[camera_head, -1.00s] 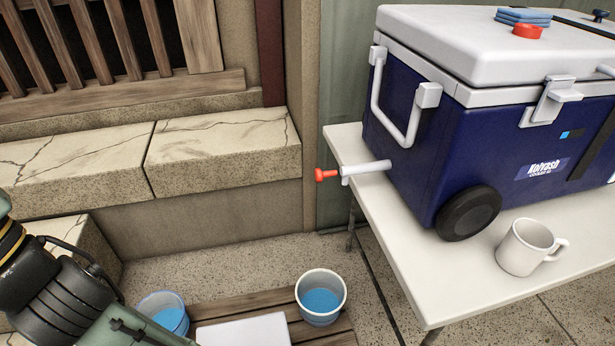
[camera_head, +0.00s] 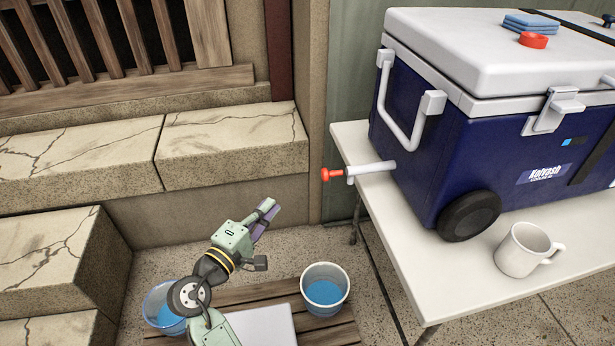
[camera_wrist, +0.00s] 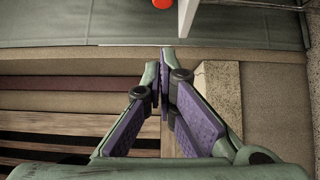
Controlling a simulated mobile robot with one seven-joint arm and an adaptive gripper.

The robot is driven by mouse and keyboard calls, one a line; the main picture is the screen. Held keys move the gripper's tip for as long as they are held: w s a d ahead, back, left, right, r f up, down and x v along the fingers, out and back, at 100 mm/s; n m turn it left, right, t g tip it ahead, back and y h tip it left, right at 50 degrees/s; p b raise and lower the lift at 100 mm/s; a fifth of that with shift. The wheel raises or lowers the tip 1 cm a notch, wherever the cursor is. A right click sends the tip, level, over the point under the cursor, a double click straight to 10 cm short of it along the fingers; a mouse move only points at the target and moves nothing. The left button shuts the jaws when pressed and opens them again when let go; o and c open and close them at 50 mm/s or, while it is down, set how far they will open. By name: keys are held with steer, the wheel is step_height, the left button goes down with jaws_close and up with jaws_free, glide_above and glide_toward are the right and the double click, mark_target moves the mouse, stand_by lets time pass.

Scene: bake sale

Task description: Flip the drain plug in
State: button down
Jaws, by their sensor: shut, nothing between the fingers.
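The drain plug is a red-tipped piece (camera_head: 331,174) on a white spout (camera_head: 370,171) that sticks out from the left end of the blue cooler (camera_head: 420,135). The spout extends past the left edge of the table. In the wrist view a red piece (camera_wrist: 163,3) shows at the top edge, mostly cut off. My gripper (camera_head: 270,208) is below and left of the plug, apart from it, pointing up and to the right. In the wrist view its purple-padded fingers (camera_wrist: 165,62) meet at the tips, with nothing between them.
The cooler stands on a white table (camera_head: 400,258) with a white mug (camera_head: 524,250). Blue cloths (camera_head: 531,20) and a red ring (camera_head: 533,40) lie on its lid. Stone ledges (camera_head: 235,143) line the left.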

mark_target(328, 174)
steer(key=shift+d+f, duration=0.1)
steer(key=shift+d, duration=0.05)
steer(key=s+d+p+x, duration=0.1)
steer(key=d+p+x, duration=0.1)
steer(key=x, duration=1)
steer(key=shift+d+p, duration=0.5)
steer(key=shift+p, duration=0.3)
steer(key=shift+w, duration=0.15)
steer(key=shift+w+d, duration=0.15)
steer(key=shift+d, duration=0.5)
steer(key=shift+w+d, duration=0.2)
steer(key=shift+d, duration=0.45)
